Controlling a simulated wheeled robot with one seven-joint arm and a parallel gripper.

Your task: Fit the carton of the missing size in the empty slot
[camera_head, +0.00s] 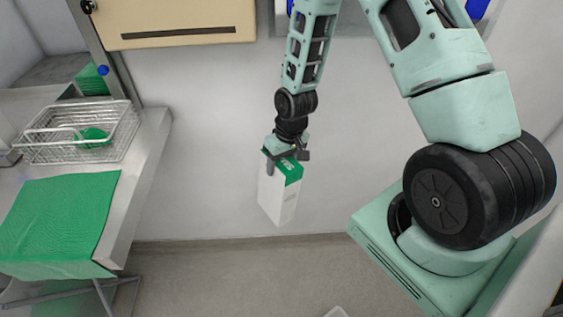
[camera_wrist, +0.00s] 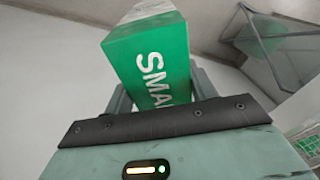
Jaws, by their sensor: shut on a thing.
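A white carton with a green top (camera_head: 279,195) hangs in the air in the middle of the head view. My gripper (camera_head: 283,157) is shut on its upper end, and the carton hangs slightly tilted below it. In the wrist view the carton's green face (camera_wrist: 152,65) shows white lettering beginning "SMA"; the rest is hidden behind my gripper's body. The gripper fingers (camera_wrist: 158,90) are on both sides of the carton. No row of cartons or empty slot can be made out in either view.
At the left, a metal counter (camera_head: 150,150) holds a wire basket (camera_head: 125,125) with a green item inside. A green cloth (camera_head: 62,220) covers the counter's front part. A beige panel with a dark slit (camera_head: 180,18) is above. The floor below the carton is clear.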

